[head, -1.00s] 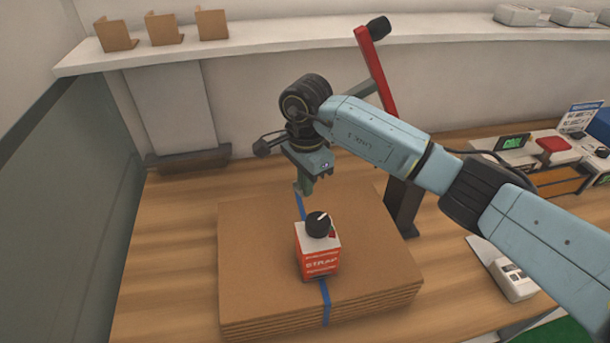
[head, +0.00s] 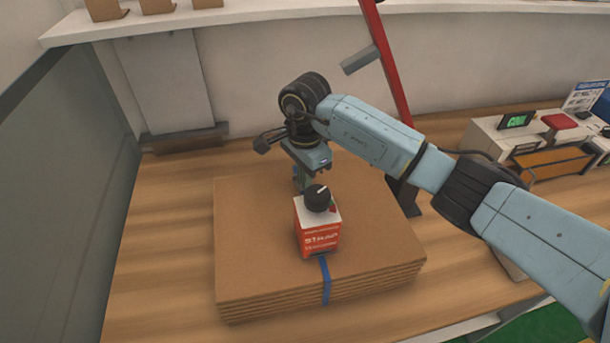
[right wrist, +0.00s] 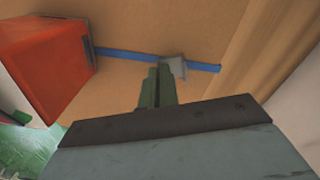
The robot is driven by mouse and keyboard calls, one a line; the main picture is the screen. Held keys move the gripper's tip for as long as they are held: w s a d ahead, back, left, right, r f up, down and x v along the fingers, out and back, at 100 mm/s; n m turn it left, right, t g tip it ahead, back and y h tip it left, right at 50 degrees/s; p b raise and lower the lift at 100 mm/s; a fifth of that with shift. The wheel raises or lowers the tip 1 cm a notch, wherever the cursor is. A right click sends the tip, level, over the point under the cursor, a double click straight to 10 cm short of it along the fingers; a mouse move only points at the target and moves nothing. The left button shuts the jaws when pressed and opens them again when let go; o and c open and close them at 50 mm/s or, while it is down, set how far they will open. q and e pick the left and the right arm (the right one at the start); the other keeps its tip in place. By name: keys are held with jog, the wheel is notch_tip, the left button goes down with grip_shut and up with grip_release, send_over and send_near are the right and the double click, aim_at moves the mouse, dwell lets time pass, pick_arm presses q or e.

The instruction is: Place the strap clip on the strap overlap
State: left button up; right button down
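A small grey strap clip (right wrist: 175,67) is at the blue strap (right wrist: 130,55) in the right wrist view. My right gripper (right wrist: 158,72) has its green fingers close together, with the clip at their tips. The clip looks held, though the fingers hide part of it. In the head view my right gripper (head: 303,183) is low over the back of the cardboard stack (head: 260,240), behind the red strap box (head: 318,238). The strap (head: 325,280) comes out in front of that box and runs down the stack's front. My left gripper is not in view.
The red box with a black knob stands on the stack close to my right gripper. A red post (head: 388,70) rises behind my right arm. A wall shelf (head: 250,20) runs along the back. Bare table (head: 160,240) lies left of the stack.

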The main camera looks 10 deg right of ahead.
jog(key=shift+f+b, duration=0.55)
jog(key=shift+f, duration=0.05)
jog(key=c, duration=1.6)
grip_release()
